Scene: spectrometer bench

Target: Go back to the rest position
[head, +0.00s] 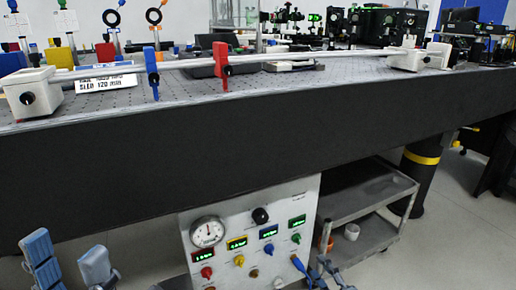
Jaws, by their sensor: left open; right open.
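My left gripper (70,262) is at the lower left, below the front edge of the bench. Its two blue-grey fingers stand apart with nothing between them. My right gripper (320,272) is at the bottom, right of the middle, in front of the control panel's right edge and the cart. Only a small part of it shows and it is cut by the lower picture edge. It is open, and I see nothing held in it. Both grippers are low, apart from the bench top.
The optical bench (200,160) spans the view. A rail on it carries blue and red clamps between white end blocks. Below stand a control panel (222,258) with a gauge and knobs, a grey cart (375,239) with a white cup (351,231), and a dark yellow-banded leg (421,175).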

